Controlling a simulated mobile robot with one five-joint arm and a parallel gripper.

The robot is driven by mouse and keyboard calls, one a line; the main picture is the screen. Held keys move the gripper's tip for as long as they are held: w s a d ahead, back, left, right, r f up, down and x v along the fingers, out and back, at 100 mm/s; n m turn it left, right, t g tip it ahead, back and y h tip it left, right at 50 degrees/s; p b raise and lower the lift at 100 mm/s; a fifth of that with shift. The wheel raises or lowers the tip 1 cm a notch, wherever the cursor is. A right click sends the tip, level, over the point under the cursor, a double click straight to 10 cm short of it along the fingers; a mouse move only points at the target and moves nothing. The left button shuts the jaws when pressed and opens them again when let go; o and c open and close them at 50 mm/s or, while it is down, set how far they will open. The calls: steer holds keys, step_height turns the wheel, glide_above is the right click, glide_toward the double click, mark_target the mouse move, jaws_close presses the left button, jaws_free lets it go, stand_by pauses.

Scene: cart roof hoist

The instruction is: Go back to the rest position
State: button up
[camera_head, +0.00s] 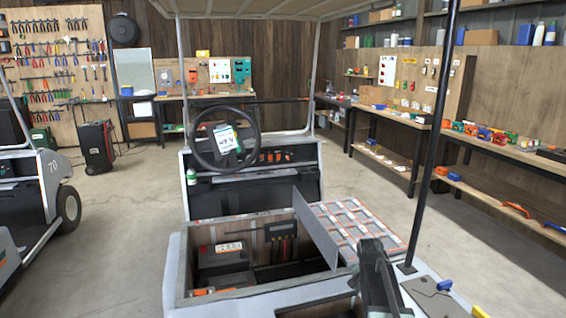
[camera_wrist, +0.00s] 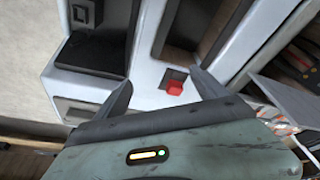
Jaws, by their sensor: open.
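In the wrist view my gripper (camera_wrist: 160,77) is open, its two dark fingers spread apart with nothing held between them. Beyond the fingers is a pale cart surface (camera_wrist: 142,95) with dark recesses. A small red block or button (camera_wrist: 175,87) sits on it, seen between the fingertips and nearer the right one; the gap in depth is hard to judge. In the head view the cart (camera_head: 180,270) stands in front of me, with a steering wheel (camera_head: 225,140) and an open bay holding a dark battery-like box (camera_head: 222,262). A dark arm part rises at the lower right; its fingers cannot be made out.
A black roof post (camera_head: 433,140) stands at the cart's right. Small blue (camera_head: 444,285) and yellow (camera_head: 480,312) items lie near the right edge. A workbench (camera_head: 495,150) lines the right wall. Another cart (camera_head: 50,185) stands at left. Floor is clear between.

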steer(key=s+a+n+g+y, duration=0.2)
steer(key=s+a+n, duration=0.5)
steer(key=s+a, duration=0.9)
step_height(320, 180, up, 13)
steer(key=n+p, duration=0.1)
steer(key=p, duration=1.2)
steer(key=shift+w+d+n+p, duration=0.15)
steer(key=shift+d+n+p, duration=0.1)
steer(key=shift+n+p, duration=0.15)
steer(key=shift+f, duration=0.1)
